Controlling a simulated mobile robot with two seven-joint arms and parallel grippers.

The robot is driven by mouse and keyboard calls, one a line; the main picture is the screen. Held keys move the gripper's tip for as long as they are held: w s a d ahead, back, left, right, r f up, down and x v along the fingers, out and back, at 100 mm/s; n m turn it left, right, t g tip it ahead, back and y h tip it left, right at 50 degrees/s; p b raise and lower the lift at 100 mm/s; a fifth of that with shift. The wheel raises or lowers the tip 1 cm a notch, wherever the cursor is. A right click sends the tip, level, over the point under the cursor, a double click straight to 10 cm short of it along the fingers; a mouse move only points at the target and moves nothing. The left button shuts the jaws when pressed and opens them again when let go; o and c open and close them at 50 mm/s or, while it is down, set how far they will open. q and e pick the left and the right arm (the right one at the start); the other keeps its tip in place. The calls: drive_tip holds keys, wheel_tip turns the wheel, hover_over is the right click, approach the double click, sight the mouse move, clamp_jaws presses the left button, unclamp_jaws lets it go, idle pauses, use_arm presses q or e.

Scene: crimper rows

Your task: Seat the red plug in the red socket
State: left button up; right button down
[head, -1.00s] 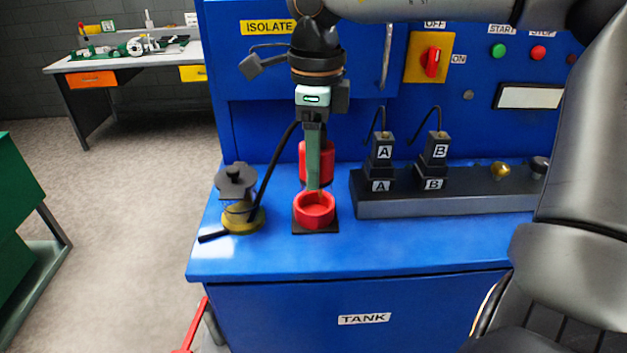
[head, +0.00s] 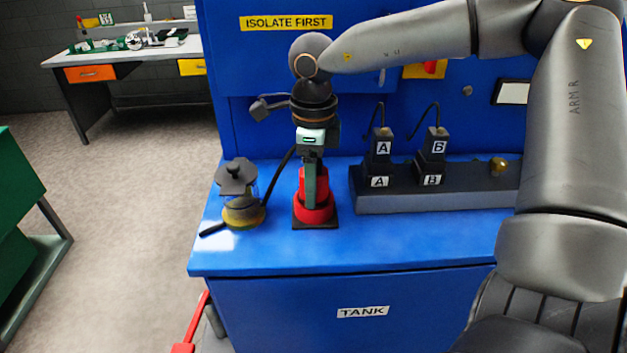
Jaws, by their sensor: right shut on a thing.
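The red socket (head: 327,212) is a round red ring on a black square base near the front of the blue bench top. The red plug (head: 323,184) is a red cylinder standing upright, gripped by my right gripper (head: 310,203). The plug's lower end meets the socket's top in this view. The green finger in front and the plug hide the socket's opening, so I cannot tell how deep the plug sits or whether it is fully in. My left gripper is not in view.
A yellow-based device with a dark lid (head: 242,213) stands left of the socket. A dark rail (head: 440,199) with plugs marked A and B stands to the right. My right arm crosses the blue panel. The bench front between them is clear.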

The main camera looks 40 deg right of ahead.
drive_tip(key=shift+f, duration=0.2)
drive_tip(key=shift+c, duration=0.6)
unclamp_jaws()
drive_tip(key=shift+r, duration=0.1)
wheel_tip(320, 180, up, 12)
drive_tip(key=shift+r, duration=0.15)
